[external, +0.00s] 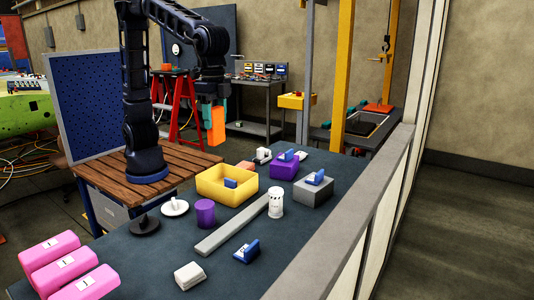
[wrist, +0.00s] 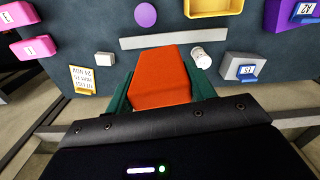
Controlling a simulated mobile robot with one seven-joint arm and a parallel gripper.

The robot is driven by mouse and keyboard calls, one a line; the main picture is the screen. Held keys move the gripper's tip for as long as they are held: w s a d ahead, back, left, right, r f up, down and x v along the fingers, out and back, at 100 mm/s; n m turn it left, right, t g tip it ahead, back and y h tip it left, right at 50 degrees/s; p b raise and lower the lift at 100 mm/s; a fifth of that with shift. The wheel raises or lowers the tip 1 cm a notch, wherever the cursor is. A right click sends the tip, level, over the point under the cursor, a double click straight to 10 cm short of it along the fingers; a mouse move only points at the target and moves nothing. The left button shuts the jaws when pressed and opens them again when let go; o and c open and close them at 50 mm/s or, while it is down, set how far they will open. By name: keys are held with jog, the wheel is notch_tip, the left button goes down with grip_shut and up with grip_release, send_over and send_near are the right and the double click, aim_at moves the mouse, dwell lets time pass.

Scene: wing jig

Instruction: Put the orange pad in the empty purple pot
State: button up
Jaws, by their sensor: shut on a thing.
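The orange pad (external: 217,127) hangs upright below my gripper (external: 209,108), above the far side of the table. In the wrist view my gripper (wrist: 161,88) has its green fingers on both sides of the orange pad (wrist: 160,77), shut on it. The purple pot (external: 205,213) stands upright on the dark table, in front of the yellow bin and apart from the pad. In the wrist view the purple pot (wrist: 145,15) is a round purple shape at the top; I cannot make out its inside.
A purple block (external: 284,170) and a grey block (external: 313,192) carry blue pieces. Pink boxes (external: 55,248) stand at the left front.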

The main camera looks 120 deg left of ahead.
jog(key=s+d+m, duration=0.1)
jog(key=s+d, duration=0.3)
notch_tip(320, 180, down, 20)
jog(key=shift+f, duration=0.1)
dwell(0.5)
jog(key=o, duration=1)
jog(key=shift+f, duration=0.1)
jog(key=shift+w, duration=0.1)
